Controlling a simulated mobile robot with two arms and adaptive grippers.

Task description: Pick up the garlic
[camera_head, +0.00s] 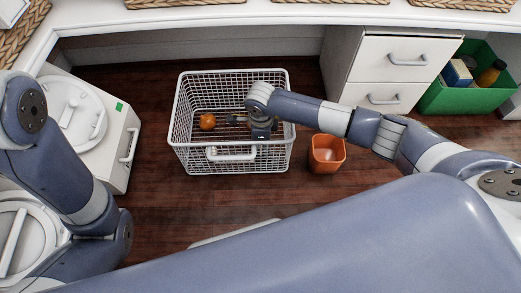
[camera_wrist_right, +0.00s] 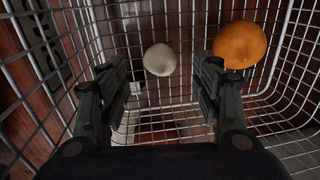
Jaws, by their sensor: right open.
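The garlic (camera_wrist_right: 160,59) is a pale, rounded bulb on the bottom of the white wire basket (camera_head: 228,165). In the right wrist view it lies ahead of and between the two fingers of my right gripper (camera_wrist_right: 161,88). The fingers are apart, with nothing held between them.
An orange fruit (camera_head: 207,121) lies in the basket, right of the garlic in the wrist view (camera_wrist_right: 240,45). An orange bin (camera_head: 326,154) stands right of the basket. White drawers (camera_head: 388,74) and a green crate (camera_head: 455,100) are farther right. The basket's wire walls surround my right gripper.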

